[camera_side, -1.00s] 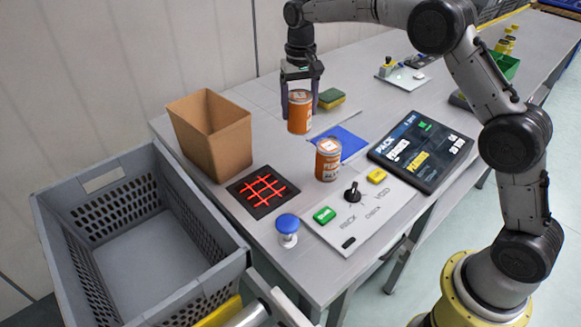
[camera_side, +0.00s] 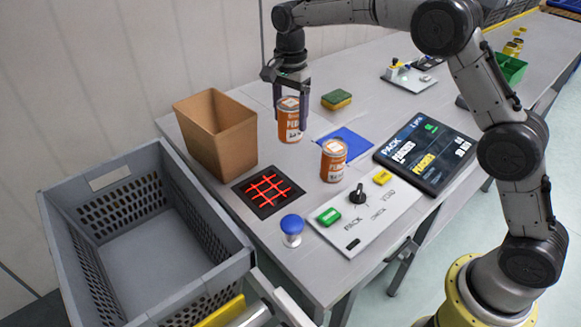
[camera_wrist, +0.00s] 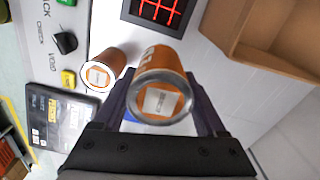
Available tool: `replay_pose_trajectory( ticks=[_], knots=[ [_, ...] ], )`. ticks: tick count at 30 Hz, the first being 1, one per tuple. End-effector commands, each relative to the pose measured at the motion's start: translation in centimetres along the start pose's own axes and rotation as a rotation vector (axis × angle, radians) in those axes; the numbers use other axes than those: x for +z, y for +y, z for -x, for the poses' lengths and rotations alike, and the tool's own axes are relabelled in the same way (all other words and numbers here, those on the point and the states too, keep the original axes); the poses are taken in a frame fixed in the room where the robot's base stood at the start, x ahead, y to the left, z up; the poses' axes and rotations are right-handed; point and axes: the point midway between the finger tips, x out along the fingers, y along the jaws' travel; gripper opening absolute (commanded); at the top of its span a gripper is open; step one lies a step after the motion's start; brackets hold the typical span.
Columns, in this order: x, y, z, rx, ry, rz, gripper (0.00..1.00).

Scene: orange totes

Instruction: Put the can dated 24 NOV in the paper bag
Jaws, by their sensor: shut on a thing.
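My gripper (camera_side: 290,108) is shut on an orange can (camera_side: 289,120), which is upright by the paper bag's right side. The held can fills the middle of the wrist view (camera_wrist: 162,100), a pale label on its end; its date is too small to read. A second orange can (camera_side: 334,161) stands on the table nearer the front; it also shows in the wrist view (camera_wrist: 103,70), with a label I cannot read. The open brown paper bag (camera_side: 222,145) stands left of my gripper; its rim shows at upper right in the wrist view (camera_wrist: 262,50).
A black pad with a red grid (camera_side: 268,190) lies in front of the bag. A blue mat (camera_side: 346,143), a sponge (camera_side: 337,99), a control panel (camera_side: 365,215), a blue button (camera_side: 291,228) and a tablet (camera_side: 425,153) are around. A grey crate (camera_side: 145,245) is at front left.

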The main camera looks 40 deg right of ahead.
Motion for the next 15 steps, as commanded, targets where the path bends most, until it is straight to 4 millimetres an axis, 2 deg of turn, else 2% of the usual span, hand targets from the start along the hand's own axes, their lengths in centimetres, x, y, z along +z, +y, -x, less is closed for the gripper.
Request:
replay_pose_trajectory(
  ticks=[4, 7, 15],
  knots=[
    [0.0, 0.0, 0.0, -0.002, 0.0, 0.001, 0.0],
    [0.0, 0.0, -0.9, 0.001, 0.0, 0.001, 0.0],
    [0.0, 0.1, -5.8, 0.003, -0.001, 0.001, 0.0]
  ],
)
